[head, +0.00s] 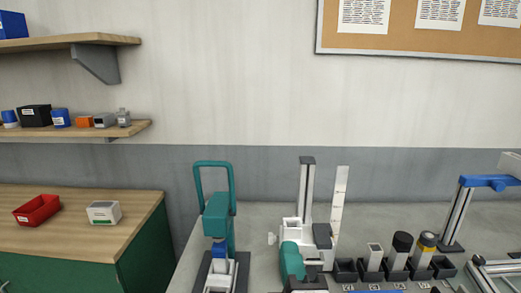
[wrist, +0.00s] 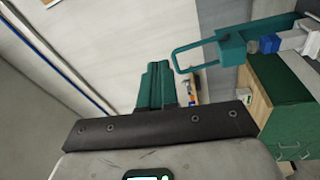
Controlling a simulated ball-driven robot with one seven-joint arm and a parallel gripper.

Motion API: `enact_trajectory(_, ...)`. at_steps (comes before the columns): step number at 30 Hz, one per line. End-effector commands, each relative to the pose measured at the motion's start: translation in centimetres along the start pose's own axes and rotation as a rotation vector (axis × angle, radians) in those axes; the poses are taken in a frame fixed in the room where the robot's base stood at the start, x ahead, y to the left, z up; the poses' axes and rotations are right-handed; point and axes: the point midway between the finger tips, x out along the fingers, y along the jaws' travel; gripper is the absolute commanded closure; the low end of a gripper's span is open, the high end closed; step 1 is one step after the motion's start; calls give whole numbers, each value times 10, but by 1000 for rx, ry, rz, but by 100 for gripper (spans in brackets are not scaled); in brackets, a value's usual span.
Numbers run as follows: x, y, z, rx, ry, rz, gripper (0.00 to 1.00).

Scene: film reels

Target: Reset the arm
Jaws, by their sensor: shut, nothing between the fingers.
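My gripper (wrist: 157,68) shows in the wrist view, its dark green fingers together and pointing up the picture from the black-edged grey hand. Nothing shows between the fingers. My gripper and arm do not show in the head view. The fingers appear clear of the teal device with a looped handle (wrist: 225,47), which is to their right in the wrist view. That device (head: 216,215) stands at the left of the grey bench in the head view.
The grey bench (head: 265,215) also holds a white and teal device (head: 292,262), dark holders with cylinders (head: 401,250) and a blue-topped frame (head: 484,182). A wooden counter (head: 90,240) bears a red bin (head: 37,210) and a white box (head: 103,212). Shelves (head: 75,130) hang above.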

Motion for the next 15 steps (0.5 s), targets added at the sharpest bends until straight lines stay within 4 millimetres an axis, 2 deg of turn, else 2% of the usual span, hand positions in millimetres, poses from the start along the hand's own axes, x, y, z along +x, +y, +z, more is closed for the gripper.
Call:
enact_trajectory(5,-9,-44,51,134,-120,-147,100)
enact_trajectory(8,-22,-78,88,244,-222,-257,100)
enact_trajectory(11,-49,-121,133,387,-364,-392,100)
enact_trajectory(15,-105,-180,187,598,-595,-576,100)
